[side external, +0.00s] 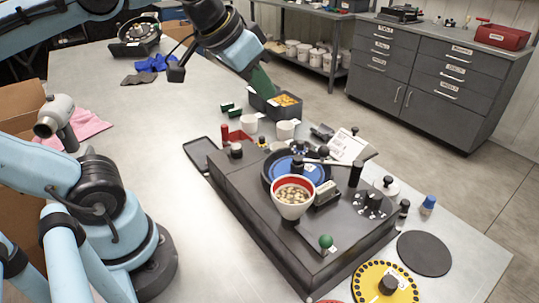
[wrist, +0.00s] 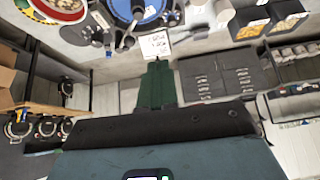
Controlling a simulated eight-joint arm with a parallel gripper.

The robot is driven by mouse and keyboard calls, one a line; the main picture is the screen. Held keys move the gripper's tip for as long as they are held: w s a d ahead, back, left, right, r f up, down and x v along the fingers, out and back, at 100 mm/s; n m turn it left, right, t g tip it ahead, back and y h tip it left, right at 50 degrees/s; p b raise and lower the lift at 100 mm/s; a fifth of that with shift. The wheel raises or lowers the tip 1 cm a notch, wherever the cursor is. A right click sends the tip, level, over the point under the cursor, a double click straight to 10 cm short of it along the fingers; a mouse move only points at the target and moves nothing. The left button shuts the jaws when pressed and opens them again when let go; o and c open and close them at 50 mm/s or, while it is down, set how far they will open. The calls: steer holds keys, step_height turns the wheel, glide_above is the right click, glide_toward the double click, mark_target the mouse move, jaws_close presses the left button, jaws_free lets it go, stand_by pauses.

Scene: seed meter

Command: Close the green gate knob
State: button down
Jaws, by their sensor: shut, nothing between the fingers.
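The green gate knob (side external: 326,241) is a small round ball at the front end of the dark seed meter body (side external: 262,225), near a slot and a small white label. I cannot make it out in the wrist view. My gripper (side external: 266,91) has green fingers and is above the back of the bench, far behind and left of the knob. The fingers are shut and empty, apart from the knob. In the wrist view the closed fingers (wrist: 157,67) point up the picture.
A red-rimmed hopper (side external: 293,208) with seeds and a blue disc (side external: 285,172) stand on the meter, between my gripper and the knob. A black handle (side external: 357,170) rises at right. A yellow dotted disc (side external: 372,276) and dark round pad (side external: 424,253) lie at front right.

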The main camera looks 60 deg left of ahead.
steer(key=w+d+r+m+g+y, duration=0.1)
steer(key=d+m+g, duration=0.4)
steer(key=d+m, duration=1.15)
steer(key=s+d+f+m+y, duration=0.1)
steer(key=s+d+m+y, duration=0.15)
steer(key=d, duration=0.55)
steer(key=s+d+f+m+y, duration=0.1)
steer(key=s+d+m, duration=0.1)
steer(key=s+d, duration=0.35)
steer(key=w+x, duration=0.1)
steer(key=x, duration=1.4)
steer(key=shift+w+a+n+g, duration=0.25)
steer(key=shift+w+n+g, duration=0.05)
